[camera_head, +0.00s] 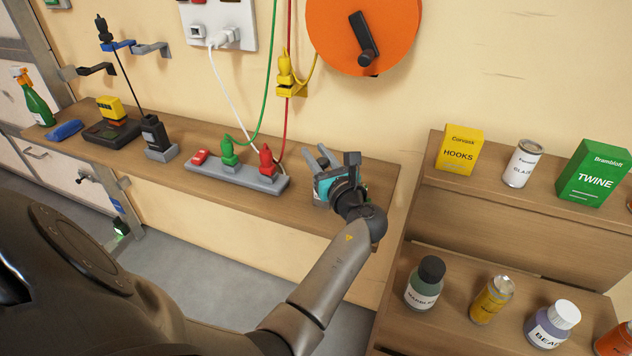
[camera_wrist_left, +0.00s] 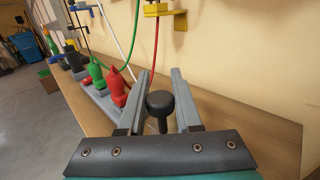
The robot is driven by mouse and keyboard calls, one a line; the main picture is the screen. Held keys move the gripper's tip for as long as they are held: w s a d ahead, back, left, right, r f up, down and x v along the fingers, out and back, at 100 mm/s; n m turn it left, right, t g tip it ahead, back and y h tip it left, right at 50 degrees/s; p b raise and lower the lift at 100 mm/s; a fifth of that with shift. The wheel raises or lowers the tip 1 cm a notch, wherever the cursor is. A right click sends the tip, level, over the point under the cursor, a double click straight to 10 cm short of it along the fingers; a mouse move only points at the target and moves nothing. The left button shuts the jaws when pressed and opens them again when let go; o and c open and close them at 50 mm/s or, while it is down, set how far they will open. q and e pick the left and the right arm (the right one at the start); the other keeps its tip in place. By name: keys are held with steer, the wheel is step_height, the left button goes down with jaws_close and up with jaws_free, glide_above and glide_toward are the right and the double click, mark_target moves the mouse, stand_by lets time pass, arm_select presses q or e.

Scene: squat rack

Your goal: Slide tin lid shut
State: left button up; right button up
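My left gripper (camera_head: 319,156) is low over the right end of the wooden bench, past the power strip. In the left wrist view its two grey fingers (camera_wrist_left: 162,74) are apart. A black round knob on a thin stem (camera_wrist_left: 160,103) stands between them, with a small gap to each finger. Whether the knob belongs to the tin lid I cannot tell. My right gripper is not in view.
A grey power strip (camera_head: 203,171) with red and green plugs lies left of the gripper, cords rising from it. A stepped shelf (camera_head: 480,217) with boxes and bottles stands to the right. The bench (camera_head: 383,172) is bare at its right end.

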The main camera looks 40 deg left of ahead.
mark_target(325, 166)
arm_select(q)
steer(key=o, duration=0.4)
steer(key=shift+o, duration=0.2)
steer(key=shift+p+v, duration=0.55)
steer(key=shift+v, duration=0.65)
steer(key=shift+p+v, duration=0.8)
steer(key=shift+v, duration=1.55)
steer(key=shift+s, duration=0.1)
